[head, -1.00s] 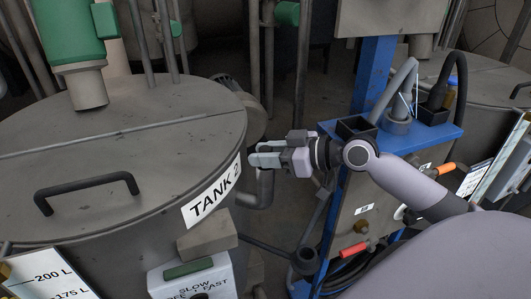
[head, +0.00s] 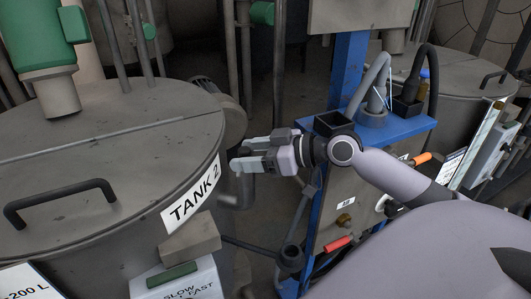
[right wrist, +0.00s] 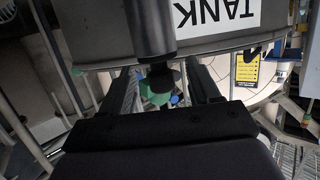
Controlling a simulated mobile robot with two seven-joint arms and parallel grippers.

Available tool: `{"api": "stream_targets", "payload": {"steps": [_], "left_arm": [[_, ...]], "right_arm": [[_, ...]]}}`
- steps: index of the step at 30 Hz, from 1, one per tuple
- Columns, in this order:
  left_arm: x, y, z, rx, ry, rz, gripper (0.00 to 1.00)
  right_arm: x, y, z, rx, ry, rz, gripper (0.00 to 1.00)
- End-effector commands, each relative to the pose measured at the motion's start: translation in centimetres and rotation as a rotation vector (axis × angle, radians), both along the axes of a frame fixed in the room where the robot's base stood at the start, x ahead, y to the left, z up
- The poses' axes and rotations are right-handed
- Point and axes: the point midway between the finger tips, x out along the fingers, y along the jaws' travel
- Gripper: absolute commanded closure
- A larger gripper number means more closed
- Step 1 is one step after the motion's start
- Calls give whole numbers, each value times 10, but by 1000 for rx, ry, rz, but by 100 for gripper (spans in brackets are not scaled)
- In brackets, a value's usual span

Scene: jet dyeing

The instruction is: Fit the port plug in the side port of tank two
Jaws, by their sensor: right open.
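Tank two, a large grey lidded vessel (head: 105,150) labelled "TANK 2", fills the left of the head view. Its label (right wrist: 215,14) is upside down at the top of the right wrist view. My right gripper (head: 238,155) is open just right of the label, pointing left, beside the tank's wall. In the right wrist view, its fingers (right wrist: 160,72) stand apart. A dark cylinder (right wrist: 152,28) with a small dark round end reaches down between them in that picture; I cannot tell whether it is the side port or the plug. No plug is clearly identifiable. My left gripper is out of view.
A blue stand (head: 398,128) with a black square cup (head: 334,123) and cables stands right of the gripper. A black lid handle (head: 60,203) is on the tank. A control box (head: 180,283) hangs below the label. Grey pipes rise behind.

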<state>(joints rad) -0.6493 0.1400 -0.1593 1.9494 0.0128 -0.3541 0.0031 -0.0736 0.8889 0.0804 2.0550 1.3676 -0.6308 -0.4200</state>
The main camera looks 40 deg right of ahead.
Motion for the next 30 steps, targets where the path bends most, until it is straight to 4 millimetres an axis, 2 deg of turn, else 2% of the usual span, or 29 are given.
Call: {"api": "stream_targets", "payload": {"steps": [9, 15, 30], "left_arm": [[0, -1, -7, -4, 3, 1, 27], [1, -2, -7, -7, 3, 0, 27], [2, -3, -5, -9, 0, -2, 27]], "right_arm": [[-29, -18, 8, -3, 2, 2, 39], [-41, -27, 14, 0, 0, 2, 39], [-48, -31, 18, 0, -1, 2, 39]]}}
